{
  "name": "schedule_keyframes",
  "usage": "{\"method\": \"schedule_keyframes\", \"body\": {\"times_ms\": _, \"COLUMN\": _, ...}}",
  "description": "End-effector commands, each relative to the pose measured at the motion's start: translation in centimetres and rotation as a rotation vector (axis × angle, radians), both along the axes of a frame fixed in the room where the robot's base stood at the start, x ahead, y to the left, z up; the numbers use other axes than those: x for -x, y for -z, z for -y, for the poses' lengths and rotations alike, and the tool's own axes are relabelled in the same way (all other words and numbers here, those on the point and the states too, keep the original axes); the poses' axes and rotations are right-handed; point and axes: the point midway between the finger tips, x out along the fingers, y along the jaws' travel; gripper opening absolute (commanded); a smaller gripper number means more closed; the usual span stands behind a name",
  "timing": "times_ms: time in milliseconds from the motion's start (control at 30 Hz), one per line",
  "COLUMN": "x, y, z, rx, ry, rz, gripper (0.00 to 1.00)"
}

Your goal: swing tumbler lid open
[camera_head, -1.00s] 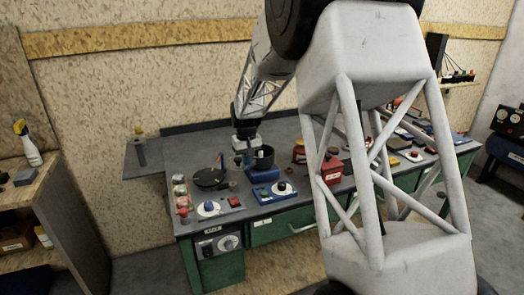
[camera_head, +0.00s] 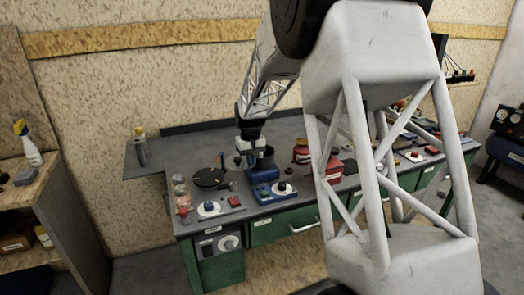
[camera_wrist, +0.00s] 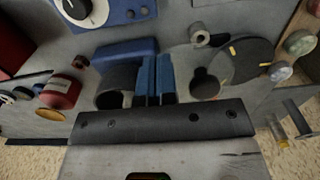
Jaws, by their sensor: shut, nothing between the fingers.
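The likely tumbler is a blue-based unit (camera_head: 264,176) with a dark round drum (camera_head: 266,158) on the bench. In the wrist view its blue base (camera_wrist: 124,48) and dark drum (camera_wrist: 115,82) lie just beyond my gripper. I cannot clearly tell the lid from the drum or its position. My gripper (camera_head: 245,161) points down close to the drum's left side. In the wrist view the blue fingers of my gripper (camera_wrist: 154,62) are together with nothing held, right beside the drum. Contact cannot be told, as the fingers and palm hide part of the unit.
A black disc with orange marks (camera_head: 209,178) lies left of the unit. A blue dial box (camera_head: 284,190) stands in front, and a red container (camera_head: 300,154) to the right. Several jars line the bench's left end. The bench's back strip (camera_head: 195,143) is mostly clear.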

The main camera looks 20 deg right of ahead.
Motion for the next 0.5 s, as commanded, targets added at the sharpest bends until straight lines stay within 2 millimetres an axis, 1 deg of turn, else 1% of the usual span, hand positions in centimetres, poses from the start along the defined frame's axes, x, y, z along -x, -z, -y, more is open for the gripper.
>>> {"method": "schedule_keyframes", "body": {"times_ms": 267, "x": 0.0, "y": 0.0, "z": 0.0, "rx": 0.000, "ry": 0.000, "rz": 0.000, "gripper": 0.00}}
{"method": "schedule_keyframes", "body": {"times_ms": 500, "x": -0.1, "y": -1.0, "z": 0.0, "rx": 0.000, "ry": 0.000, "rz": 0.002, "gripper": 0.00}}
